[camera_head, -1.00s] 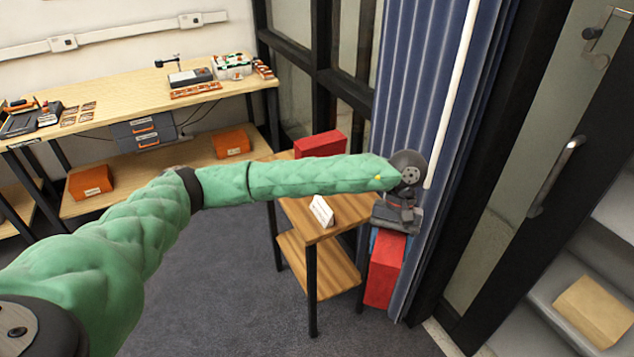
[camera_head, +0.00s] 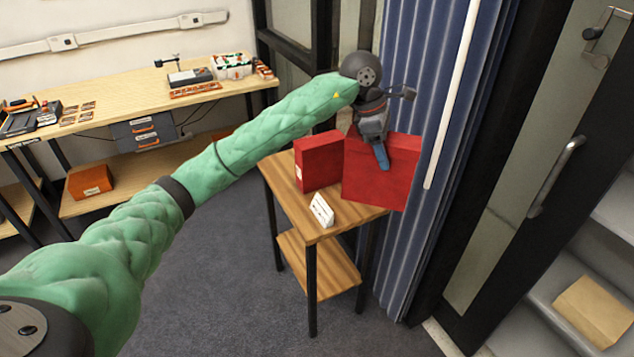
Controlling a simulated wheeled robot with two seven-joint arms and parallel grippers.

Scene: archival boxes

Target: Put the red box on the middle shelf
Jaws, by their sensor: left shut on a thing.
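My left gripper (camera_head: 380,155) is shut on a red box (camera_head: 368,187), gripping its top edge. The held box is at the right end of a small wooden side table (camera_head: 338,222), beside the blue curtain; whether it touches the tabletop is hard to tell. A second red box (camera_head: 320,162) stands upright on the tabletop, just left of the held one. Pale shelves (camera_head: 560,268) show at the right edge, behind a dark door frame; I cannot tell which is the middle shelf. My right gripper is not in view.
A small white card (camera_head: 322,210) stands on the tabletop. The table's lower shelf (camera_head: 315,265) looks clear. A tan box (camera_head: 594,311) sits on a pale shelf at right. A long workbench (camera_head: 130,105) with tools stands at left. The grey floor (camera_head: 220,285) is open.

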